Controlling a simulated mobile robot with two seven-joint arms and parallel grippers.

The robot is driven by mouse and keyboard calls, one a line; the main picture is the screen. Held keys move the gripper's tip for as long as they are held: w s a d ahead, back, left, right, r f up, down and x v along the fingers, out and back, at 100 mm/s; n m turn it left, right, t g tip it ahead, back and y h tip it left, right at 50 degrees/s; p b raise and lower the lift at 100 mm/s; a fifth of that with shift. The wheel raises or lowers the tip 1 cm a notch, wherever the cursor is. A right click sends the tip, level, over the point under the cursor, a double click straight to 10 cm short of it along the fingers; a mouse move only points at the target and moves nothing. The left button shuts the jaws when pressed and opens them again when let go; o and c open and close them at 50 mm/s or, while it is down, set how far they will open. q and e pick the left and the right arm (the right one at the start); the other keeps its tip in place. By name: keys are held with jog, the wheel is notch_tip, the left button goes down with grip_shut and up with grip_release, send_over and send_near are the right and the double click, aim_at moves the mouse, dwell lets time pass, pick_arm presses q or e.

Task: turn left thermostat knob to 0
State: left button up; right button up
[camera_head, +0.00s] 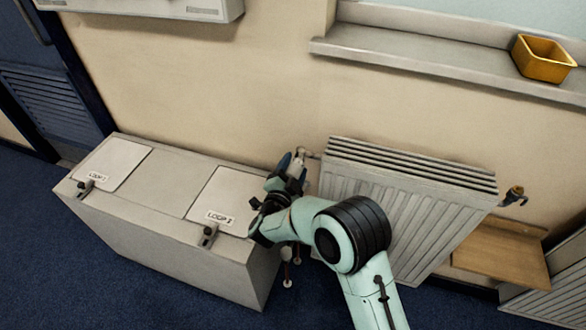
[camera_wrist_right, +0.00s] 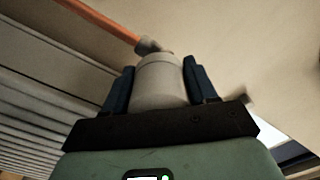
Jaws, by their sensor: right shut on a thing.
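My right gripper (camera_head: 291,162) is at the left end of the white radiator (camera_head: 400,190) in the head view. In the right wrist view my right gripper (camera_wrist_right: 158,85) has its two dark blue fingers on either side of a pale grey-white cylindrical knob (camera_wrist_right: 160,82), shut on it. A copper pipe (camera_wrist_right: 100,18) with a metal fitting meets the knob's far end. No scale or number on the knob can be read. In the head view the knob is mostly hidden by my gripper. My left gripper is not in view.
A grey cabinet (camera_head: 165,236) with lids labelled LOOP 1 and LOOP 2 stands left of the radiator. Another valve (camera_head: 514,195) is at the radiator's right end, above a wooden shelf (camera_head: 503,252). A yellow bin (camera_head: 543,60) sits on the window sill (camera_head: 420,55).

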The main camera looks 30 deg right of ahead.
jog(key=shift+a+f, duration=0.15)
jog(key=o, duration=1)
jog(key=shift+o, duration=0.2)
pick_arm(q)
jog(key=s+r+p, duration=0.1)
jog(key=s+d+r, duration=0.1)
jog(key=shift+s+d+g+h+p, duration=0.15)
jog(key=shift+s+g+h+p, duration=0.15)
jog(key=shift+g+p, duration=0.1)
pick_arm(e)
jog(key=v, duration=1.3)
jog(key=shift+s, duration=0.15)
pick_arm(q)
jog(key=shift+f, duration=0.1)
